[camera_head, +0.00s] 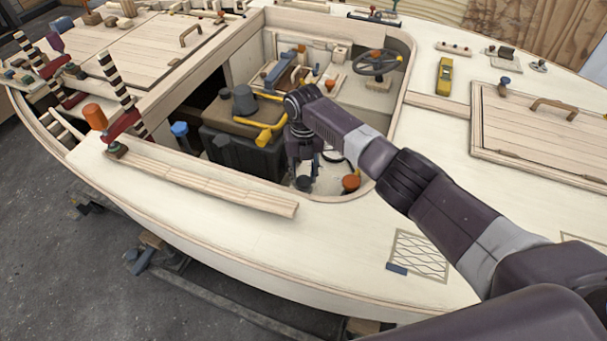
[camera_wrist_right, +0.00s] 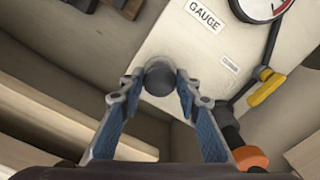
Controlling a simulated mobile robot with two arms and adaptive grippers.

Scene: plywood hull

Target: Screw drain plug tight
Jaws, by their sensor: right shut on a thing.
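The drain plug (camera_wrist_right: 160,76) shows in the right wrist view as a dark, round-topped piece between the blue-padded fingertips of my right gripper (camera_wrist_right: 157,92). The fingers are shut on it from both sides. It stands over a pale panel, and its lower part and thread are hidden, so I cannot tell how deep it sits. In the head view my right gripper (camera_head: 303,168) reaches down into the open cockpit well, where the wrist and fingers cover most of the plug. My left gripper is not in view.
Beside the plug are a "GAUGE" label (camera_wrist_right: 205,15), a round gauge (camera_wrist_right: 260,8), a yellow handle (camera_wrist_right: 266,88) and an orange knob (camera_wrist_right: 250,158). A black box (camera_head: 242,150) stands left of the gripper in the well. The well's rim (camera_head: 385,165) passes under my forearm.

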